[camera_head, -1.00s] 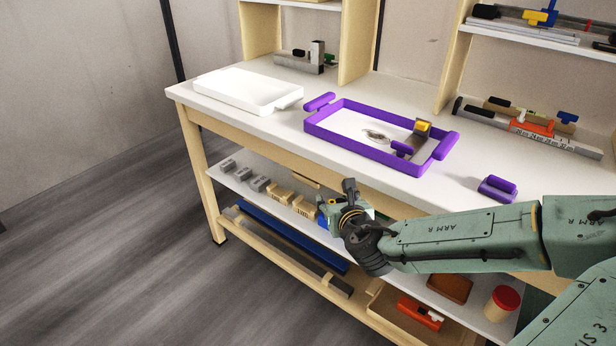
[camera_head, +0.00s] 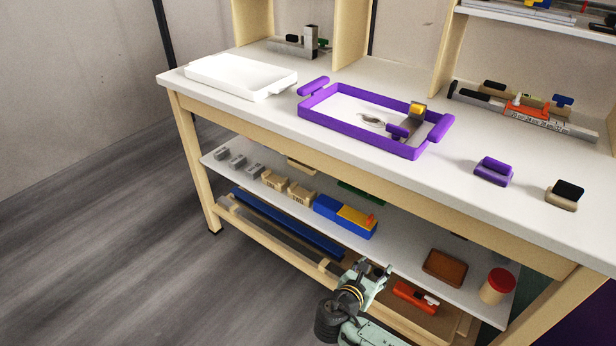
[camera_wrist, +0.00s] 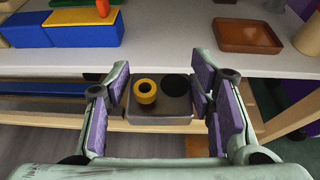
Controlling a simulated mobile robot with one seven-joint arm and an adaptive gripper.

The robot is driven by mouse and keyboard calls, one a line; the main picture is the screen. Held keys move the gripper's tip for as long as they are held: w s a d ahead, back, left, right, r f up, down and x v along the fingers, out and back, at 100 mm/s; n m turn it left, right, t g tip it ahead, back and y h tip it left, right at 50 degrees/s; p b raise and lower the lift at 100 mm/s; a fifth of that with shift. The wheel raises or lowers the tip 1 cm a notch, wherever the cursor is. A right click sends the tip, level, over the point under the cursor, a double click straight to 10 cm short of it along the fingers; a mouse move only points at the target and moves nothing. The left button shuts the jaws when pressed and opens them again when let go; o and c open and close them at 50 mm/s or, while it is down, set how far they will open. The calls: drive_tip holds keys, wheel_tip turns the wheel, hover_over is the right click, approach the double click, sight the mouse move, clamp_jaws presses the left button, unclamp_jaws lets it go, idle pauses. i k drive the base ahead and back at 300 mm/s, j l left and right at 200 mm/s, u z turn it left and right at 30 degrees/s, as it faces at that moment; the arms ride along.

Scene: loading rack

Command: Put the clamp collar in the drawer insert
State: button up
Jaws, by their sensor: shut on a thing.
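My gripper (camera_head: 372,272) is in front of the workbench, below and out from the middle shelf. In the wrist view its purple-padded fingers (camera_wrist: 161,93) are shut on the sides of a grey block with a yellow ring and a black round patch on top (camera_wrist: 170,107), seemingly the clamp collar. The block is held in the air. On the bench top stand a shallow white tray (camera_head: 207,88) and a purple-rimmed tray (camera_head: 345,129). Which one is the drawer insert is not clear. The purple tray holds a grey bracket with a yellow top (camera_head: 416,116) and a silver oval piece (camera_head: 372,122).
A purple block (camera_head: 493,172) and a tan block with a black top (camera_head: 565,194) stand right on the bench. The middle shelf holds a blue-and-yellow box (camera_head: 345,216), brown tray (camera_head: 444,267) and red-lidded jar (camera_head: 498,286). The white tray looks empty.

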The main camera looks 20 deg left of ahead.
sight(219, 72)
drive_tip(key=i+l+u, duration=0.15)
drive_tip(key=u, duration=0.3)
drive_tip(key=i+l+u, duration=0.1)
drive_tip(key=u, duration=0.35)
